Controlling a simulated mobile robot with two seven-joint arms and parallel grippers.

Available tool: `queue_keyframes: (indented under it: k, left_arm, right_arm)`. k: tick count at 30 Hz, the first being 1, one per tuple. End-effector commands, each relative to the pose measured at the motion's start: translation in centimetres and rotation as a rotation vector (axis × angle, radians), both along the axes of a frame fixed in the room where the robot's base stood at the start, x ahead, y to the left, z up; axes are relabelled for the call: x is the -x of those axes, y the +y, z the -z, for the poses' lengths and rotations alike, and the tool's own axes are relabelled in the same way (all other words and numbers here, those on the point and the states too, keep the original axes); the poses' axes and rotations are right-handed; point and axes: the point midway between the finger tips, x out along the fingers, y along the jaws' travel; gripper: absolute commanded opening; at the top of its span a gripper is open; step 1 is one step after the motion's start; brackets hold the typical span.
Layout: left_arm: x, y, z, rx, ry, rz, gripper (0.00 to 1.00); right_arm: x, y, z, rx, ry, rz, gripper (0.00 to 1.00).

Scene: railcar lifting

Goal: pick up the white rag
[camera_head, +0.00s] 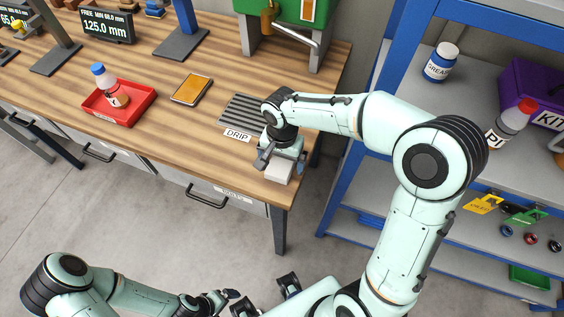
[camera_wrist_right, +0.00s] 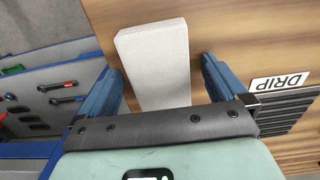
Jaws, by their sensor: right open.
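The white rag (camera_head: 278,172) is a pale, folded, block-like rectangle lying on the wooden workbench near its front right corner. In the right wrist view the rag (camera_wrist_right: 155,62) has a fine woven texture and lies between the two blue fingers. My right gripper (camera_head: 281,165) is open, pointing down over the rag with one finger to each side. In the wrist view the right gripper (camera_wrist_right: 160,70) shows gaps between its fingers and the rag; its near end is hidden by the gripper body. My left gripper (camera_head: 226,298) is low at the bottom of the head view, away from the bench, its jaws unclear.
A grey ribbed drip tray (camera_head: 248,112) with a DRIP label (camera_wrist_right: 280,82) lies beside the rag. Further left are a yellow notebook (camera_head: 191,90) and a red tray (camera_head: 98,107) holding a bottle. A blue shelf rack (camera_head: 352,150) stands right of the bench.

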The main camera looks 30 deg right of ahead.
Motion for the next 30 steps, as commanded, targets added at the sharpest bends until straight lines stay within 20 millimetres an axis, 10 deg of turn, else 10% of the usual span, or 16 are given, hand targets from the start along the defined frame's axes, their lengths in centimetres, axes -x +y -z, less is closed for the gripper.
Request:
queue_keyframes:
  k: [4, 10, 30]
  left_arm:
    - [0.0, 0.0, 0.0, 0.000, 0.000, 0.000, 0.95]
    - [0.0, 0.0, 0.0, 0.000, 0.000, 0.000, 0.95]
    - [-0.3, 0.0, -0.5, 0.000, -0.003, 0.000, 0.95]
  right_arm:
    - [0.0, 0.0, 0.0, 0.000, 0.000, 0.000, 0.99]
    - [0.0, 0.0, 0.0, 0.000, 0.000, 0.000, 0.39]
    - [-0.1, 0.0, -3.5, 0.000, -0.005, 0.000, 0.34]
